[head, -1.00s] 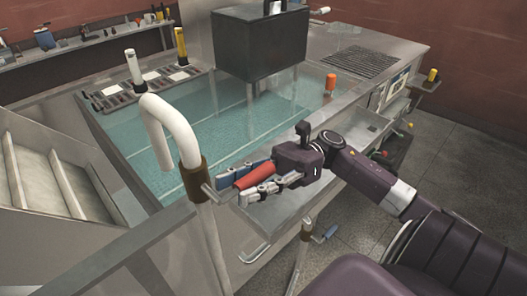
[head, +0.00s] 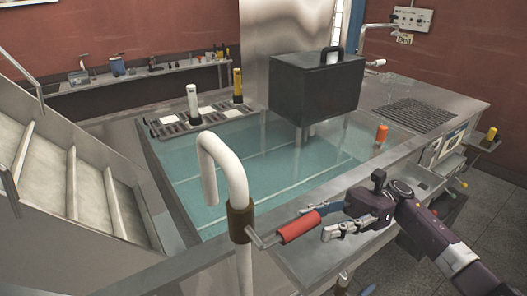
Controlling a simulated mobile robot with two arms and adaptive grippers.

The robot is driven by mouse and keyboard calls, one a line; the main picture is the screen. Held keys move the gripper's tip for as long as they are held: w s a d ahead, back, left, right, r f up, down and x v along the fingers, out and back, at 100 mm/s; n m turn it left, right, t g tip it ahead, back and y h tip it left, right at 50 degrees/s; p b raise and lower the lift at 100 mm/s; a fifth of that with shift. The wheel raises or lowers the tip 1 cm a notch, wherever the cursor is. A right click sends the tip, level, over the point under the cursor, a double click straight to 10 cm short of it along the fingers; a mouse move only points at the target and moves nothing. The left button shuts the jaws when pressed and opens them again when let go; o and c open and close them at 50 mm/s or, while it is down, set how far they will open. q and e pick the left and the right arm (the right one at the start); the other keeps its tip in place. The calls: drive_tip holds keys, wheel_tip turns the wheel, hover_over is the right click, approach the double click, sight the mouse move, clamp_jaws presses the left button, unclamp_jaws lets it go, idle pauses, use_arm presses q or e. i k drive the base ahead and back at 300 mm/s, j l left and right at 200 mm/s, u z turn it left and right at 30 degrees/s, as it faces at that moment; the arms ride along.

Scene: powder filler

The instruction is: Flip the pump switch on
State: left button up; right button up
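No part is clearly marked as the pump switch. A red-handled crank (head: 298,226) sticks out to the right from a brown collar (head: 241,220) on the bent white pipe. I cannot tell whether a fingertip touches the handle. A small light control panel (head: 413,18) with knobs or switches is on the red wall at the upper right, far from the gripper; its labels are mostly too small to read. My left gripper is not in view.
A water-filled tank (head: 225,180) lies behind the pipe, with a dark box (head: 302,88) over its back. An orange cylinder (head: 381,134) stands at its right rim. Metal stairs (head: 85,190) are at the left. Grey floor shows at the right.

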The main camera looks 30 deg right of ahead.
sight(452, 196)
drive_tip(key=k+l, duration=0.25)
drive_tip(key=l, duration=0.2)
drive_tip(key=k+l, duration=0.25)
drive_tip(key=l, duration=0.15)
drive_tip(key=k+l, duration=0.2)
drive_tip(key=l, duration=0.25)
drive_tip(key=k+l, duration=0.25)
drive_tip(key=l, duration=0.2)
